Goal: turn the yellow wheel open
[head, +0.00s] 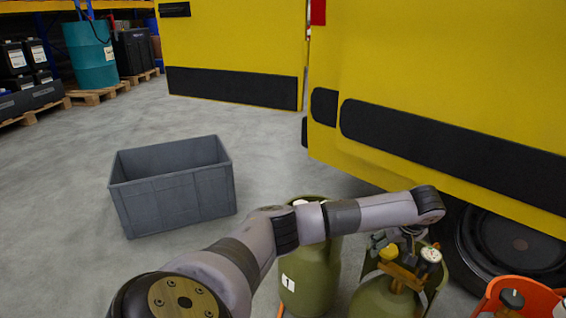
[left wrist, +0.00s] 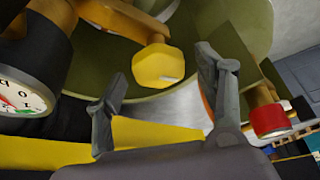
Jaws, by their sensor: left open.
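The yellow wheel (left wrist: 158,66) is a faceted knob on a brass valve, seen in the left wrist view. In the head view a small yellow knob (head: 388,252) shows on top of the right-hand olive cylinder (head: 378,301). My left gripper (left wrist: 163,95) is open. Its two fingers stand on either side of the wheel in the picture, with the wheel a little beyond the tips; I see no clear contact. In the head view my left arm reaches over the cylinders, and its wrist hides most of the gripper. My right gripper is not in view.
A pressure gauge (left wrist: 22,96) sits left of the wheel, and a red knob (left wrist: 269,120) is at the right. Another olive cylinder (head: 310,275) stands beside the first. A grey crate (head: 175,200) lies on open floor. A yellow vehicle (head: 450,70) stands behind, its tyre (head: 510,245) close by.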

